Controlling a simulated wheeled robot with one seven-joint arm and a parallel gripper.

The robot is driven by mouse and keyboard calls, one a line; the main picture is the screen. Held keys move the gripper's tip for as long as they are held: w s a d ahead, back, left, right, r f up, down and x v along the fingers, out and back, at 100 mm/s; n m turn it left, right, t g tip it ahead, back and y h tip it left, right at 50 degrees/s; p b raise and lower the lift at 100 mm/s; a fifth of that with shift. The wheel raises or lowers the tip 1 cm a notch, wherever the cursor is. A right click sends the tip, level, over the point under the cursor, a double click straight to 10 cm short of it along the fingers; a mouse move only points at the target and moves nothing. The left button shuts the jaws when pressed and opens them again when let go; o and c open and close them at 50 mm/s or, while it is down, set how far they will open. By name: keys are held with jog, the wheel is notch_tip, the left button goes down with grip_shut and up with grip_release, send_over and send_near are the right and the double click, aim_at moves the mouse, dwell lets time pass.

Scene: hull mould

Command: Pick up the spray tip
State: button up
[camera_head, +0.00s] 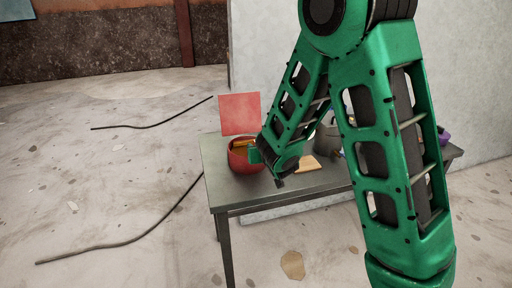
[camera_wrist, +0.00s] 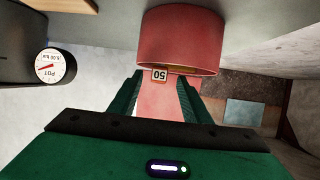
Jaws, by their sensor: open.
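A red round tub (camera_head: 243,168) stands near the left end of the table, with something orange (camera_head: 239,148) at its opening. My gripper (camera_head: 253,155) is at the tub's right side. In the wrist view the fingers (camera_wrist: 159,77) are open and point toward the tub (camera_wrist: 180,38). A small pale tag marked "50" (camera_wrist: 159,75) shows between the fingertips at the tub's rim. I cannot tell whether it belongs to the spray tip; no spray tip is clearly identifiable. Nothing is visibly gripped.
A red square panel (camera_head: 240,113) stands upright behind the tub. The grey table (camera_head: 228,190) also holds a light wooden piece (camera_head: 309,163) and a purple item (camera_head: 443,136). A dark pot's gauge (camera_wrist: 54,66) shows in the wrist view. Dark cables (camera_head: 130,242) lie on the floor.

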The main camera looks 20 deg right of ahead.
jog(key=shift+x, duration=1.65)
jog(key=shift+r, duration=0.1)
grip_shut()
jog(key=shift+r, duration=0.15)
